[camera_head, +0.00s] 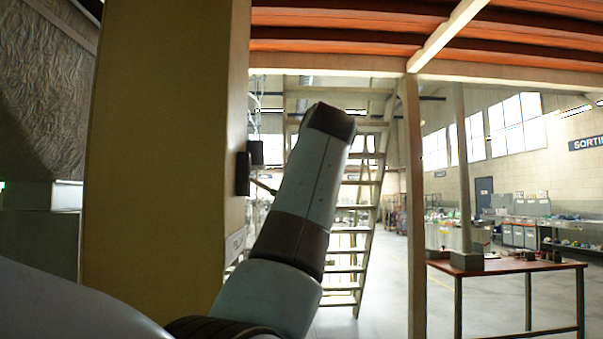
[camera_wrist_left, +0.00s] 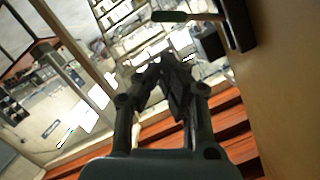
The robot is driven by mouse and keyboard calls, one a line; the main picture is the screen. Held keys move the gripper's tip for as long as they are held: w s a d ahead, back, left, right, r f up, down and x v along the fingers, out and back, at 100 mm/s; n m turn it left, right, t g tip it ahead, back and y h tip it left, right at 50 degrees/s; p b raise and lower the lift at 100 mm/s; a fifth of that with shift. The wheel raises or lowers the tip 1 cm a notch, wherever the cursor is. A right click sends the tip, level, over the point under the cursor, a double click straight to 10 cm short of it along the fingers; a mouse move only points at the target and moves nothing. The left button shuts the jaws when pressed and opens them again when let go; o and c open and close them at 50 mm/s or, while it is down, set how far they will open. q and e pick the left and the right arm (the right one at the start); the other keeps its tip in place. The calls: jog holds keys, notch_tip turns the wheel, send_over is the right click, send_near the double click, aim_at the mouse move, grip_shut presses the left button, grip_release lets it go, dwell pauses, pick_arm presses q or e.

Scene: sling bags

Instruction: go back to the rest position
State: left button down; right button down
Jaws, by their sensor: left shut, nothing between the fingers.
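My left gripper (camera_wrist_left: 165,66) shows in the left wrist view, pointing up the picture. Its dark fingers are shut together with nothing between them. In the head view my left arm (camera_head: 306,190) rises from the bottom, leaning right, and the gripper itself cannot be made out there. My right gripper is in neither view. No sling bag can be made out.
A wide tan post (camera_head: 165,140) stands close on the left, with a black bracket (camera_head: 243,173) and a short rod on its side. The bracket is also near the gripper in the wrist view (camera_wrist_left: 239,22). Behind are a ladder (camera_head: 362,200) and a red-topped table (camera_head: 520,266).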

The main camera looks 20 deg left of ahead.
pick_arm(q)
jog(key=shift+v, duration=0.85)
